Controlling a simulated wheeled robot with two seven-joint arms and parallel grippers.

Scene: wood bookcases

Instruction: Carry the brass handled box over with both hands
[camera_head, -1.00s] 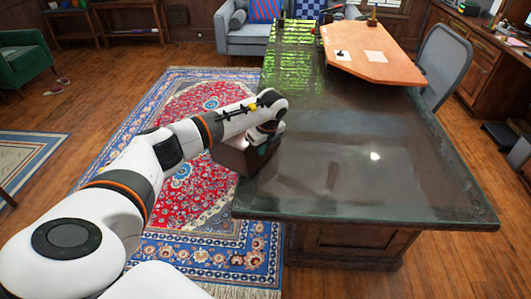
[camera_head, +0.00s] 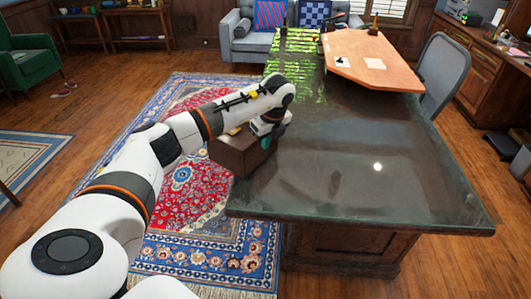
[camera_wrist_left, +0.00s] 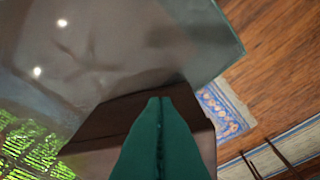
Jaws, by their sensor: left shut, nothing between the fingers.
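The brown box (camera_head: 236,157) sits at the left edge of the dark glossy desk. A small yellow, brass-looking spot (camera_head: 235,130) shows at its top, partly behind my arm. My left gripper (camera_head: 270,141) has teal fingers and is at the right side of the box, near its top. In the left wrist view the fingers (camera_wrist_left: 158,100) are pressed together with nothing between them, and the brown box (camera_wrist_left: 115,117) lies behind them. I cannot tell whether the fingers touch the box. The right gripper is not in view.
The desk top (camera_head: 350,175) is clear to the right of the box. An orange-brown board (camera_head: 372,62) with papers lies at the far end. A grey chair (camera_head: 447,70) stands at the right. A patterned rug (camera_head: 185,225) covers the floor at left.

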